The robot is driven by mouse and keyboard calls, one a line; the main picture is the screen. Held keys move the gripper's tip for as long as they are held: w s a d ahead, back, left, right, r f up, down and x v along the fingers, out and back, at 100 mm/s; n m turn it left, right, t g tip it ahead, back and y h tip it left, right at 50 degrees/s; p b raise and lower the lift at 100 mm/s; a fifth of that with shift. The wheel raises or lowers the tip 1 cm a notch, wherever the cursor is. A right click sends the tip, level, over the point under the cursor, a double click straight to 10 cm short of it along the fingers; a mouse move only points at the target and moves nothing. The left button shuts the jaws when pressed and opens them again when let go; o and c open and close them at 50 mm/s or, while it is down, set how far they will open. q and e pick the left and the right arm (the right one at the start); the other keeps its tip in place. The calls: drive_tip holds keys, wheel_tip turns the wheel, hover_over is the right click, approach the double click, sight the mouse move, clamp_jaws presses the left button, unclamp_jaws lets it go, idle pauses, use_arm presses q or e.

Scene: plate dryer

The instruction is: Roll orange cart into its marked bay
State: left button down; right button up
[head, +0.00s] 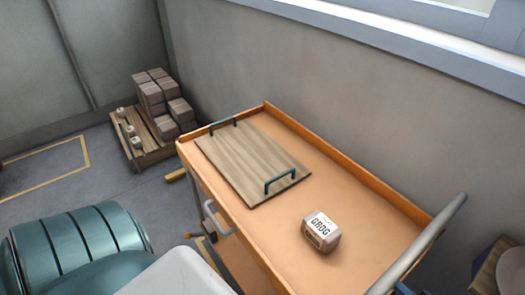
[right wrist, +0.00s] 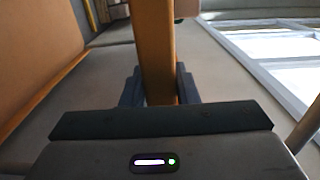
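The orange cart (head: 375,225) stands along the wall, with a raised rim and a grey push bar (head: 440,230) at its right end. A wooden board (head: 245,160) with two green handles and a small box marked GROG (head: 321,232) lie on its top. In the right wrist view, an orange strip of the cart (right wrist: 158,50) runs between the dark fingers of my right gripper (right wrist: 160,88), which appear to touch it on both sides. My left gripper is not in view. A yellow floor outline (head: 85,152) shows at the left, partly cut off.
A pallet (head: 150,157) with stacked grey-brown blocks (head: 155,92) stands in the back corner. A ribbed teal drum (head: 85,240) is at the lower left. A yellow piece (head: 175,175) lies on the floor by the cart's far end. The wall (head: 330,105) runs close behind the cart.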

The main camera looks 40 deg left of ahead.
drive_tip(key=o, duration=0.5)
drive_tip(key=shift+s+r, duration=0.1)
drive_tip(key=shift+r, duration=0.1)
drive_tip(key=shift+f, duration=0.1)
drive_tip(key=shift+d+f, duration=0.1)
drive_tip(key=d, duration=0.4)
drive_tip(key=s+d, duration=0.1)
drive_tip(key=d, duration=0.2)
drive_tip(key=s+d+b, duration=0.1)
drive_tip(key=d, duration=0.3)
drive_tip(key=shift+s+d, duration=0.25)
drive_tip(key=shift+d, duration=0.1)
drive_tip(key=shift+f, duration=0.1)
